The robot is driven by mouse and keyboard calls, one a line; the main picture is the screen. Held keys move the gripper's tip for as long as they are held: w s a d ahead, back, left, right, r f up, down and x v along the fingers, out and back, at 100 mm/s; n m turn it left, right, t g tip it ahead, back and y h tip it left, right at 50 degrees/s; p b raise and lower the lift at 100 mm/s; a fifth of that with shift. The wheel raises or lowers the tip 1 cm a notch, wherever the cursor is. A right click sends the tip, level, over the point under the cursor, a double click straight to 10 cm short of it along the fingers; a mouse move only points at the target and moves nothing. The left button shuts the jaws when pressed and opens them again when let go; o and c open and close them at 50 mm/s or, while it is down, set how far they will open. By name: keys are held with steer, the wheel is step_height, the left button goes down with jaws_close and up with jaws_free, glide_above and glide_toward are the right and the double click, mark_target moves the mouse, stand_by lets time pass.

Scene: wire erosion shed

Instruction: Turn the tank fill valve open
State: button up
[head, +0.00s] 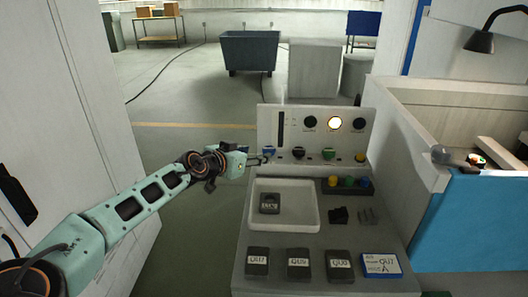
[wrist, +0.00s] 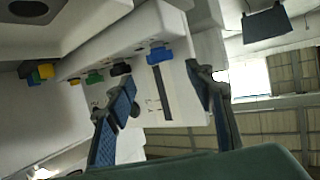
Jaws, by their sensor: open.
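The sloped control panel (head: 313,122) has a lower row of knobs: blue (head: 268,152), black (head: 298,153), green (head: 328,154) and yellow (head: 360,157). No readable label shows which is the tank fill valve. My gripper (head: 262,160) is at the panel's left end, close by the blue knob. In the wrist view my gripper (wrist: 163,74) is open, with its fingers spread and nothing held. The blue knob (wrist: 158,54) shows between and just beyond the fingertips. I cannot tell if they touch it. The black knob (wrist: 120,68) and green knob (wrist: 94,77) are left of it.
Above the knobs is a lit round lamp (head: 334,123) between dark dials. Below are a white tray (head: 306,228) holding a dark block (head: 269,203), several dark labelled blocks, a blue-edged card (head: 381,265) and a button box (head: 347,185). A white-walled tank (head: 420,135) stands right.

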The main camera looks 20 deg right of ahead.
mark_target(266, 151)
steer(key=x, duration=0.7)
steer(key=shift+w+f, duration=0.1)
steer(key=c, duration=1.2)
steer(key=shift+o, duration=0.2)
